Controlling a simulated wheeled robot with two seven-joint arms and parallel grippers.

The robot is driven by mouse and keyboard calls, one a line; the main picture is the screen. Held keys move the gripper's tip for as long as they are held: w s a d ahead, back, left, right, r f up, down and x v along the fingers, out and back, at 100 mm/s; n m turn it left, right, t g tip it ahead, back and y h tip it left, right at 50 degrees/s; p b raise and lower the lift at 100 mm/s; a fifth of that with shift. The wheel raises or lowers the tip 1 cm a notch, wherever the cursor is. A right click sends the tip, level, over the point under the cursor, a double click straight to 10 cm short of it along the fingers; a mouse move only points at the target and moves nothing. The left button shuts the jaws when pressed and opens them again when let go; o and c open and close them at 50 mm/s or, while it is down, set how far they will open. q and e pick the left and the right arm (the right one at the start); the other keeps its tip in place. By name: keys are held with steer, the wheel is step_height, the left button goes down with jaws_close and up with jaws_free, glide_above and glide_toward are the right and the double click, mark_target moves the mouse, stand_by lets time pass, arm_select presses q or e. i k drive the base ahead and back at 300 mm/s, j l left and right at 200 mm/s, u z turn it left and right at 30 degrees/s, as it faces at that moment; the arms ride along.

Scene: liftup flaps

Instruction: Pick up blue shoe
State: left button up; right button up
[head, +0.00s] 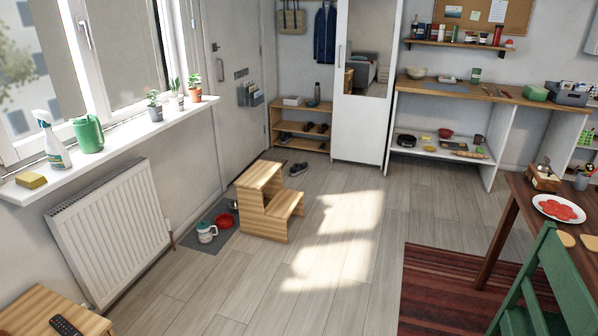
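A dark, bluish-grey shoe (298,169) lies on the floor near the door, just behind the wooden step stool. It is small in the picture, and its exact colour is hard to tell. More dark shoes (318,129) sit on a shelf of the low wooden rack (292,126) beside the door. I cannot tell whether any of those are blue. Neither of my grippers is in the head view.
The step stool (284,205) stands ahead, with a grey mat (204,240), red bowl (225,220) and white container (206,232) at its left. A radiator (110,230) lines the left wall. A table (520,205) and green chair (550,285) stand right. The middle floor is clear.

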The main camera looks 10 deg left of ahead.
mark_target(297, 169)
steer(key=i, duration=3.1)
steer(key=i+l, duration=0.15)
steer(key=i, duration=2.95)
steer(key=i+u, duration=0.4)
steer(key=i+l+u, duration=0.25)
steer(key=i+u, duration=0.15)
steer(key=i+l+u, duration=0.8)
steer(key=i+l, duration=0.05)
steer(key=i, duration=0.05)
